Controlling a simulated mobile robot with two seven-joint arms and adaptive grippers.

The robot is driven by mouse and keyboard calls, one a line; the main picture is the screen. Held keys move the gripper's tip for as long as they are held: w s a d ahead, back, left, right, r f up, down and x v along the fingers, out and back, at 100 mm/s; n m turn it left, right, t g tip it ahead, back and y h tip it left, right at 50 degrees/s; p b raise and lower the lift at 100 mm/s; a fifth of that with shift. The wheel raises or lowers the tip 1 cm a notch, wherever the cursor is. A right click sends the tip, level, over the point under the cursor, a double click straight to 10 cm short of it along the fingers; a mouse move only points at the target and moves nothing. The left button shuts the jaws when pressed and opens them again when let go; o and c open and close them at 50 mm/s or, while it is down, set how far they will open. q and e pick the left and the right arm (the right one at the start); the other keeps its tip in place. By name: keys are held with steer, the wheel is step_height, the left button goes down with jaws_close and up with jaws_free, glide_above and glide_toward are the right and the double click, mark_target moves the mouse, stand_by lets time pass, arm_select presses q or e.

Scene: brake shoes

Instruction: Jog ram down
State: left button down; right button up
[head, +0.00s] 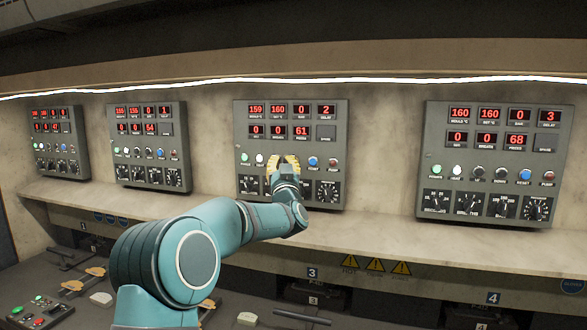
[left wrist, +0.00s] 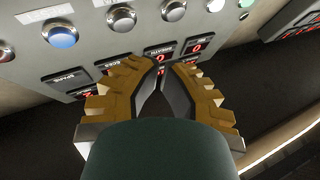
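The third control panel (head: 291,190) has red displays, a row of round buttons and knobs below. Its green button (head: 244,157), white button (head: 259,159), blue button (head: 312,161) and red button (head: 334,163) show. My left gripper (head: 287,160) is in front of the row's middle and hides the dark buttons there. In the left wrist view the panel is upside down. The gripper's yellow fingers (left wrist: 162,66) come together at the tips, with nothing seen between them. Two grey buttons (left wrist: 121,18) (left wrist: 173,10) lie beyond the tips; contact is not visible. My right gripper is out of view.
Similar panels stand to the left (head: 148,145) and right (head: 493,160). A pale ledge (head: 400,232) runs below them. A small control box (head: 38,312) with coloured buttons is at the lower left. Yellow warning signs (head: 375,265) are under the ledge.

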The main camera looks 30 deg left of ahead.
arm_select(q)
steer(key=s+b, duration=0.1)
steer(key=s, duration=0.1)
steer(key=shift+s+d+b, duration=0.35)
steer(key=shift+b, duration=0.05)
stand_by(0.3)
